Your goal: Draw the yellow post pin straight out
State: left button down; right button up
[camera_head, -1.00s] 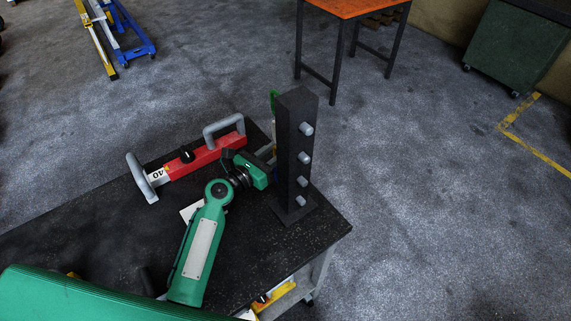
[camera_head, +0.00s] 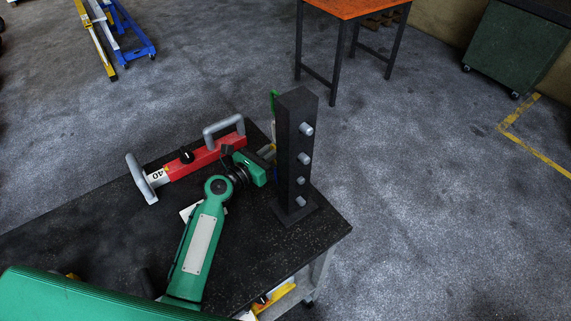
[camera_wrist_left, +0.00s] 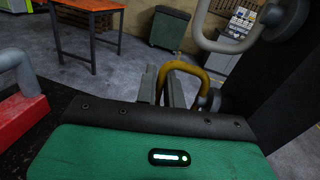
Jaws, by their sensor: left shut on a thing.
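The black post (camera_head: 294,150) stands upright on its base plate near the right corner of the dark bench. Several grey pin ends stick out of its near right face. In the left wrist view the yellow pin's looped handle (camera_wrist_left: 187,67) runs to a grey collar (camera_wrist_left: 212,100) beside the post (camera_wrist_left: 268,105). My left gripper (camera_head: 266,152) is on the far left side of the post. In the left wrist view its grey fingers (camera_wrist_left: 165,85) are shut on the yellow loop. The post mostly hides the pin in the head view. My right gripper is not in view.
A grey looped pin handle (camera_wrist_left: 230,42) sits above the yellow one in the wrist view. A red tool with grey handles (camera_head: 205,155) lies on the bench (camera_head: 100,228), left of my gripper. An orange table (camera_head: 345,8) and a green wheeled bin (camera_head: 515,50) stand farther off.

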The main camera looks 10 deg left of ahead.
pick_arm(q)
jog(key=w+a+b, duration=0.1)
jog(key=w+a, duration=0.5)
dwell(1.1)
jog(key=shift+r, duration=0.15)
jog(key=shift+w+a+r+p, duration=0.4)
jog(key=shift+w+a+r, duration=0.5)
jog(key=shift+w+a, duration=0.1)
jog(key=shift+s+f, duration=0.1)
